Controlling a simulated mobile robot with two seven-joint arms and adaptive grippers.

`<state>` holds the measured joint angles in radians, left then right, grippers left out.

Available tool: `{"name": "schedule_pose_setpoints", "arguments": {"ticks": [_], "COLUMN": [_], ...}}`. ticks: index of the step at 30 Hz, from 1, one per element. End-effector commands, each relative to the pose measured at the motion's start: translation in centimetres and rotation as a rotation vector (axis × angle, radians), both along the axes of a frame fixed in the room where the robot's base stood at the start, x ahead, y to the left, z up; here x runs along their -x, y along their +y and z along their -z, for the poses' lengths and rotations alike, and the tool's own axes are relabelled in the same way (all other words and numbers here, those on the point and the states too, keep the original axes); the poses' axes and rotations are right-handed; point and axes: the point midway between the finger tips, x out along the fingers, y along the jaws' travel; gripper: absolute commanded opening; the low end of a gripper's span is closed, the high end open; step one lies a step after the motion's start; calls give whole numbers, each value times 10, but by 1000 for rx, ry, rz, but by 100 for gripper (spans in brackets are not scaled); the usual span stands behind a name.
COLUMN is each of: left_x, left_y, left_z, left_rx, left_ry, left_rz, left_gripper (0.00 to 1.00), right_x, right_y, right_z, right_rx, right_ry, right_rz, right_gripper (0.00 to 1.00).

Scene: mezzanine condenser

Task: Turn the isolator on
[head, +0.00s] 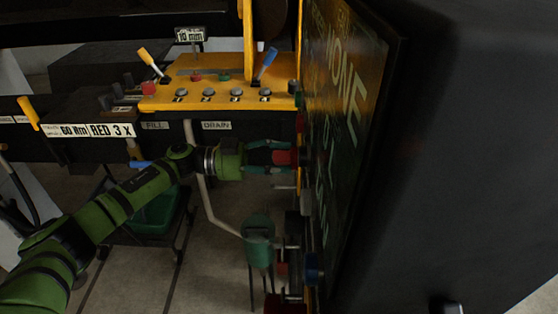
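A red block (285,157), which looks like the isolator's handle, sticks out from the left side of the dark panel with large lettering (340,125). I see the panel at a steep angle, so the isolator's face and its on and off marks are hidden. My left gripper (284,156) reaches in from the left and points right at the panel. Its two teal fingers are apart, one above the other, with their tips at the red block. I cannot tell whether they press on it. My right gripper is out of view.
A yellow console (215,85) with levers and knobs stands just above my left gripper. More red and blue fittings (312,267) stick out from the panel lower down. A teal vessel on legs (258,242) stands below. A green bin (155,212) is behind my arm.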

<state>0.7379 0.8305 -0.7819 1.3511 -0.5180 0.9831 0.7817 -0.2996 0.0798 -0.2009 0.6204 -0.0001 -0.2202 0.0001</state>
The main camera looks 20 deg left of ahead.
Motion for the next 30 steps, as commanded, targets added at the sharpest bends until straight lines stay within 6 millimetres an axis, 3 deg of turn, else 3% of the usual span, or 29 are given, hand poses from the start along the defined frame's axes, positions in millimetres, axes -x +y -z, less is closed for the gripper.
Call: {"name": "schedule_pose_setpoints", "arguments": {"ticks": [11, 24, 30], "left_x": [1, 25, 31], "left_y": [6, 88, 111], "left_z": [0, 1, 1], "left_rx": [-3, -3, -2], "left_ry": [-2, -1, -1], "left_rz": [-2, -3, -1], "left_gripper": [60, 60, 60], "right_x": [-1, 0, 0], "right_y": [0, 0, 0], "right_z": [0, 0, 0], "right_rx": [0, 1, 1], "right_ry": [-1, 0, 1], "right_rz": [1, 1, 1], "right_gripper": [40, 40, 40]}}
